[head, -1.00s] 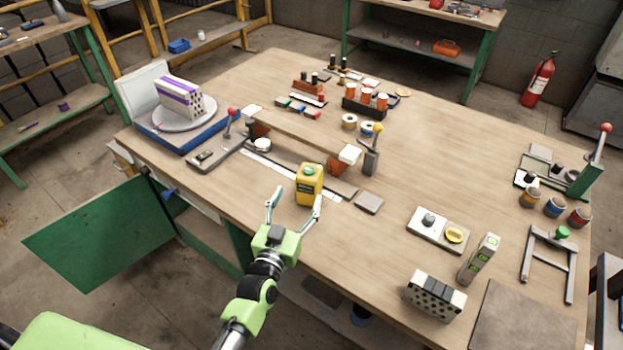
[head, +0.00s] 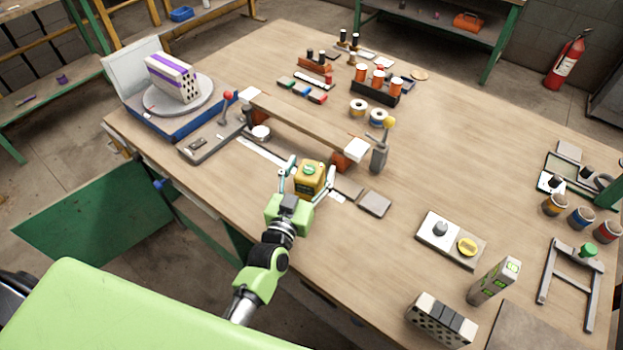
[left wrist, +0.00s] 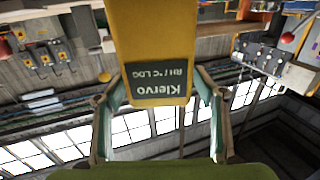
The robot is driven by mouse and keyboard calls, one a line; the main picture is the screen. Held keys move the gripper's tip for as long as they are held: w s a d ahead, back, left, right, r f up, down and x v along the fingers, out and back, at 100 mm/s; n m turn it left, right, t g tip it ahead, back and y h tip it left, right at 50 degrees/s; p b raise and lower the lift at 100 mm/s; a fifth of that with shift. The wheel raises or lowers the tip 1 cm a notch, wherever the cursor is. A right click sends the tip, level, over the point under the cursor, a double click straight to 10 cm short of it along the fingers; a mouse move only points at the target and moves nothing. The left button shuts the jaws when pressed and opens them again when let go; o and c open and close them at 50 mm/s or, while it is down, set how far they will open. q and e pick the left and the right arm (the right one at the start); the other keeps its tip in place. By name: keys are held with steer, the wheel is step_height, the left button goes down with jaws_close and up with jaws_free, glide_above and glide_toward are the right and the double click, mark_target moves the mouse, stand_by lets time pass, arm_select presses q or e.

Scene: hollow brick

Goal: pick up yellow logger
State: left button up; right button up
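The yellow logger (head: 309,180) stands upright on the workbench in the head view, with a green mark on top. It fills the upper middle of the left wrist view (left wrist: 150,50), its dark label reading upside down. My left gripper (head: 308,176) is open, with one finger on each side of the logger. In the left wrist view the fingers (left wrist: 160,105) stand apart with gaps beside the logger, so they do not appear closed on it. My right gripper is not in view.
A wooden bar on orange supports (head: 308,122) stands just behind the logger. A grey lever stand (head: 380,150) and flat grey block (head: 374,204) are to its right. A blue turntable base (head: 190,122) holds a purple-striped brick (head: 172,78).

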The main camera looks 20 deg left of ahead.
arm_select(q)
steer(key=shift+s, duration=0.25)
steer(key=c, duration=0.6)
steer(key=shift+w, duration=0.15)
jaws_close()
steer(key=shift+r, duration=0.1)
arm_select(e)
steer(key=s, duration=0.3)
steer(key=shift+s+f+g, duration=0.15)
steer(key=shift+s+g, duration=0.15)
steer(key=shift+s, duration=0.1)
